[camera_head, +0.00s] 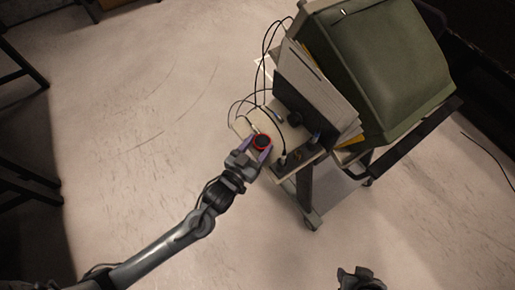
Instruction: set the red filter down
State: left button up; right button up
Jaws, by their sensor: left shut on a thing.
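The red filter (262,142) is a small round piece with a red rim and a dark middle. My left gripper (257,149) is shut on it, with its purple-tinted fingers on either side of the filter. The filter is over the near left edge of the cart's cluttered top (286,166); I cannot tell whether it touches the surface. A dark part of my right arm shows at the bottom edge, and its fingertips cannot be made out.
On the cart are a large green case (385,60), a stack of upright panels or folders (315,90), black cables (268,45) and small dark items (295,118). Dark furniture legs (25,65) stand at the left. The pale floor (130,150) left of the cart is clear.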

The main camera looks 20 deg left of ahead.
pick_arm(q)
jog(key=shift+f, duration=0.35)
jog(key=shift+f, duration=0.1)
jog(key=o, duration=1)
jog(key=shift+f, duration=0.1)
jog(key=shift+o, duration=0.2)
